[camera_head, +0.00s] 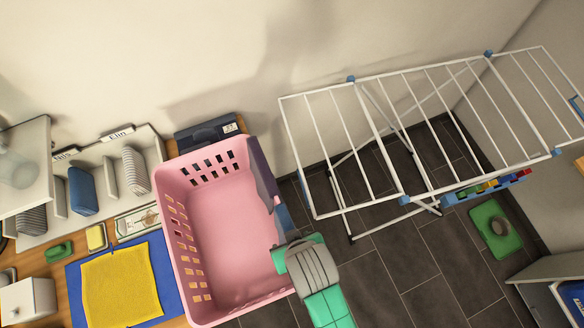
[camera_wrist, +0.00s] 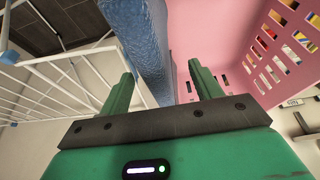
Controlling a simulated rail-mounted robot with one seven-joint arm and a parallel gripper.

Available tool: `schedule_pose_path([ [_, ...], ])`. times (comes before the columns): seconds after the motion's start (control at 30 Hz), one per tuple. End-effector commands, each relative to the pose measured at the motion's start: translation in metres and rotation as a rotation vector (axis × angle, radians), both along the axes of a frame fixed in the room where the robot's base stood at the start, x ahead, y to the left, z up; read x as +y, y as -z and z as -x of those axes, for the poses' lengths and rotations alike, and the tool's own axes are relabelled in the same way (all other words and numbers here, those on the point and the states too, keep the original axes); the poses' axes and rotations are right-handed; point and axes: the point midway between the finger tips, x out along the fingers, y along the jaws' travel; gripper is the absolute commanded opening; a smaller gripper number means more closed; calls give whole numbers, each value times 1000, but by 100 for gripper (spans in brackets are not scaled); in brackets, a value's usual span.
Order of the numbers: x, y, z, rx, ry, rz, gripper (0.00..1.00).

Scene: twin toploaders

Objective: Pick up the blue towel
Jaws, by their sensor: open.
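A pink laundry basket (camera_head: 225,225) stands at the middle of the head view. A blue towel (camera_head: 285,218) hangs over its right rim; the part inside the basket looks dark purple-blue. In the wrist view the towel (camera_wrist: 147,45) shows as a textured blue strip along the pink basket wall (camera_wrist: 210,35). My gripper (camera_wrist: 162,72) is open, with one green finger on each side of the towel's edge. I cannot tell whether either finger touches it. In the head view my gripper (camera_head: 283,243) is at the basket's right rim, partly covering the towel's lower end.
A white drying rack (camera_head: 410,130) stands at the right on dark tiles. A yellow cloth (camera_head: 120,285) lies on a blue cloth (camera_head: 172,285) on the wooden counter at the left. A green object (camera_head: 495,230) lies on the floor.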

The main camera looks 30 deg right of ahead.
Motion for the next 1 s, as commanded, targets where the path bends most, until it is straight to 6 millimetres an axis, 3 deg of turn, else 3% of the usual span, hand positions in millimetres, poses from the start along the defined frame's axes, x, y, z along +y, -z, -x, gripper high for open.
schedule_pose_path([
  [0.4, -10, 46, -17, -2, -2, 1, 64],
  [0.9, -10, 49, -18, -3, -1, 1, 64],
  [0.93, -10, 49, -18, -3, -1, 1, 62],
  [1.0, -10, 50, -18, -3, -1, 1, 48],
])
